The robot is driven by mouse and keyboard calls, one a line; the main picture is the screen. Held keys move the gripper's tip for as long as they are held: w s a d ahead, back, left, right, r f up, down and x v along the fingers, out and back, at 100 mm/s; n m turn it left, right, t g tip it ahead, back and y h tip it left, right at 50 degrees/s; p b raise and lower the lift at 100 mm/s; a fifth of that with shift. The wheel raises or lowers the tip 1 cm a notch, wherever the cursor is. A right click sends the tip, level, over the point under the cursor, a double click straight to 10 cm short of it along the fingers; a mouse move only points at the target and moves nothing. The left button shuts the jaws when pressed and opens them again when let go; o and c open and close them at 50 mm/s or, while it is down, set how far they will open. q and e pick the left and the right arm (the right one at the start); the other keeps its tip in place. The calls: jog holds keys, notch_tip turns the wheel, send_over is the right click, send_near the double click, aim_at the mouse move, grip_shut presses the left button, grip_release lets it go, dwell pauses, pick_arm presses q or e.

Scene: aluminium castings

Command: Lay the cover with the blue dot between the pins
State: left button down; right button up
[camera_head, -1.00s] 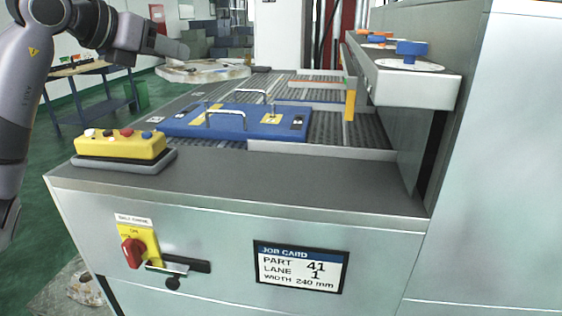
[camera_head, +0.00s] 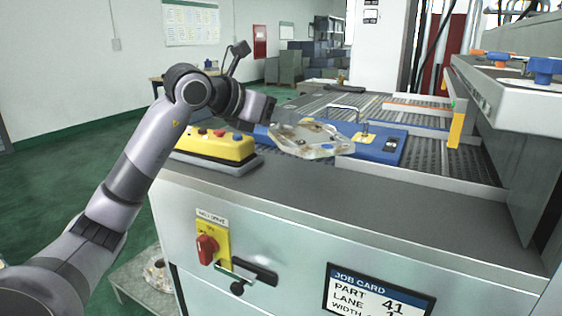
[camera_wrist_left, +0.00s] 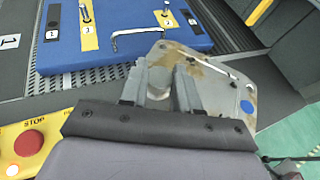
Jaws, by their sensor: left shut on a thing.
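The cover is a flat, stained metal plate with cut corners (camera_head: 305,136), and its blue dot (camera_head: 327,146) is at the near right in the head view. In the left wrist view the blue dot (camera_wrist_left: 247,106) is at the plate's right end. My right gripper is out of view.
A yellow button box (camera_head: 215,145) stands at the left of the grey machine top, close to my left arm. A yellow post (camera_head: 456,128) and a raised ledge with blue and orange knobs (camera_head: 540,72) stand at the right. Grey roller lanes (camera_head: 430,155) surround the board.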

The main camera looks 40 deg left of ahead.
aim_at(280, 174)
pick_arm(q)
jog(key=shift+f+b, duration=0.45)
jog(key=shift+f, duration=3.75)
jog(key=c, duration=1.2)
grip_release()
jog(key=shift+f, duration=0.25)
jog(key=shift+c, duration=0.2)
jog(key=o, duration=0.4)
jog(key=shift+r, duration=0.1)
jog(key=shift+r, duration=0.1)
